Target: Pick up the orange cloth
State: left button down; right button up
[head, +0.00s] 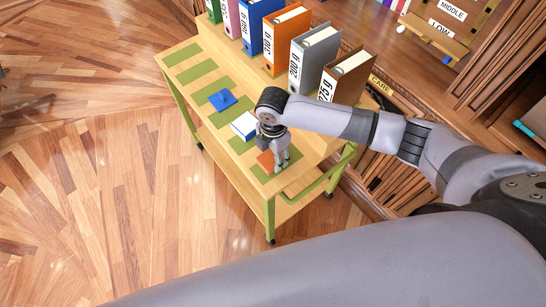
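The orange cloth (265,159) is a small, flat, folded-looking piece near the front end of the wooden cart top (303,146). My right gripper (281,166) reaches in from the right and points down at the cloth's right edge. Its fingers partly hide the cloth. I cannot tell whether they touch the cloth or how far apart they are. My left gripper is not in view.
A blue cloth (222,99) and a blue-and-white item (244,125) lie on green strips of the cart top. Several labelled binders, including a grey one (313,58) and a brown one (347,76), stand along its right side. Wooden shelving is beyond; open floor (90,170) lies left.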

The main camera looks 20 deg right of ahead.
jog(key=shift+c, duration=1.1)
jog(key=shift+r, duration=0.1)
notch_tip(320, 180, up, 20)
